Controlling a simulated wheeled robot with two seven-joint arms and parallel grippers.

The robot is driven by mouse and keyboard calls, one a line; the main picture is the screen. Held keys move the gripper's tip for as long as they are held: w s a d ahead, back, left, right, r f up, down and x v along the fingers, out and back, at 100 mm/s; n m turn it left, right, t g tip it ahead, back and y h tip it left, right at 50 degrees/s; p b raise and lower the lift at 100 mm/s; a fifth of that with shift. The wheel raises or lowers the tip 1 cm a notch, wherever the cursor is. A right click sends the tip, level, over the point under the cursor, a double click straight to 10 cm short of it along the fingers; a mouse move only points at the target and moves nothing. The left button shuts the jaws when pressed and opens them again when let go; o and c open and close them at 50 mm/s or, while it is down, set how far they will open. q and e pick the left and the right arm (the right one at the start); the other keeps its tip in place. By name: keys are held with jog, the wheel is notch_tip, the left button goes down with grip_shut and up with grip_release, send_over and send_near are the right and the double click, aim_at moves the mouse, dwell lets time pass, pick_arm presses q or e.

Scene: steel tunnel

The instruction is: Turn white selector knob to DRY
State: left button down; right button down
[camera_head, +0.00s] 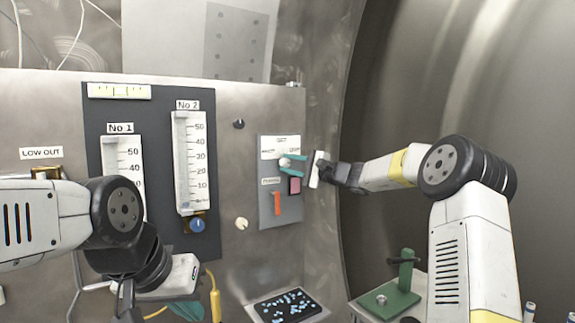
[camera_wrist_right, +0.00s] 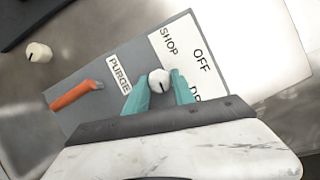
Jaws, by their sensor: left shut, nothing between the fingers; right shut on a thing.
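The white selector knob (camera_wrist_right: 159,81) sits on a grey panel (camera_head: 266,215) on the wall, with a white label plate (camera_head: 281,147) around it. In the right wrist view the label reads SHOP, OFF and a partly hidden word starting "DR". The knob's dark pointer line shows on its face. My right gripper (camera_wrist_right: 158,92) has its teal fingers shut on the knob, one on each side; it also shows in the head view (camera_head: 291,162). My left gripper (camera_head: 187,308) is low at the lower left, away from the panel, its teal fingers partly cut off by the frame.
Another white knob (camera_head: 241,223) is left of the panel. Gauges (camera_head: 188,160), a blue knob (camera_head: 197,225) and a tray (camera_head: 287,305) lie further off.

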jog(key=m+t, duration=0.1)
jog(key=m, duration=0.2)
jog(key=m+t, duration=0.1)
jog(key=m, duration=0.1)
jog(key=shift+f+m, duration=0.2)
jog(key=shift+m, duration=0.2)
jog(key=shift+m+t, duration=0.3)
jog(key=shift+t, duration=0.1)
jog(key=c, duration=1.1)
grip_release()
jog(key=shift+o, duration=0.2)
jog(key=shift+s, duration=0.1)
jog(key=v, duration=0.7)
jog(key=shift+d+f, duration=0.15)
jog(key=shift+d, duration=0.15)
jog(key=shift+s+y, duration=0.2)
jog(key=shift+y, duration=0.1)
